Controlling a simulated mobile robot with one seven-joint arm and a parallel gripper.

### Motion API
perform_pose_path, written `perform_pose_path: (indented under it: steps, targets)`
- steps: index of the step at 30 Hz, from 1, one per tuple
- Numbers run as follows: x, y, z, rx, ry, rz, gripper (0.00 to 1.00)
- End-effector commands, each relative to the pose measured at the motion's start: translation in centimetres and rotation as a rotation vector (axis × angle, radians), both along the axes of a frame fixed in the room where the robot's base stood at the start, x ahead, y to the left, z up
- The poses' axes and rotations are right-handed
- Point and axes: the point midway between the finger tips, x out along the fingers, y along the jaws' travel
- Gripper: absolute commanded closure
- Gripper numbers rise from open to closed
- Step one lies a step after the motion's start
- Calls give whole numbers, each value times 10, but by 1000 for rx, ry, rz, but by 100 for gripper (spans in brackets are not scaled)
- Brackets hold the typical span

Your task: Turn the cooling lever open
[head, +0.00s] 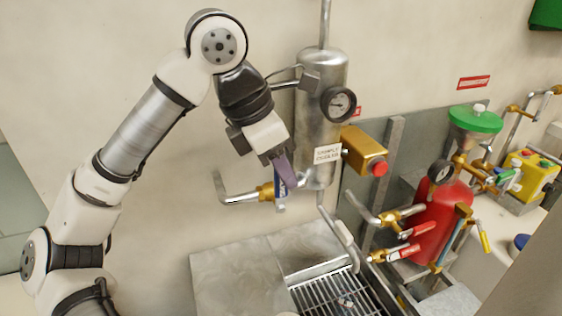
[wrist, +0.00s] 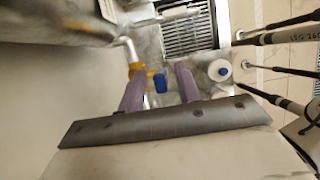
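The cooling lever (head: 279,186) is a small blue handle on a brass valve (head: 265,191), at the lower left of the steel sample cooler (head: 320,100). It points roughly downward, across the bent silver pipe, and is partly hidden by my fingers. My gripper (head: 287,175) has purple fingers pointing down at the lever. In the wrist view the fingers of my gripper (wrist: 161,70) are apart, and the blue lever (wrist: 160,83) shows in the gap between them, nearer the left finger. I see clear space on its right side. Contact cannot be told.
A pressure gauge (head: 339,105) and a brass box with a red knob (head: 365,152) stick out right of the gripper. A steel sink with a grating (head: 335,295) lies below. Red-handled valves (head: 417,230) and a red cylinder (head: 445,208) stand at right. The wall on the left is clear.

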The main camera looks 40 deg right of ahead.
Motion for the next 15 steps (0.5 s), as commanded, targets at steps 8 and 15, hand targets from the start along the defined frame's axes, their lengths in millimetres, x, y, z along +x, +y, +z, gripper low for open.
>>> perform_pose_path:
  steps: [8, 15]
  targets:
    - [0, 0, -1, 0, 0, 0, 68]
    - [0, 0, -1, 0, 0, 0, 99]
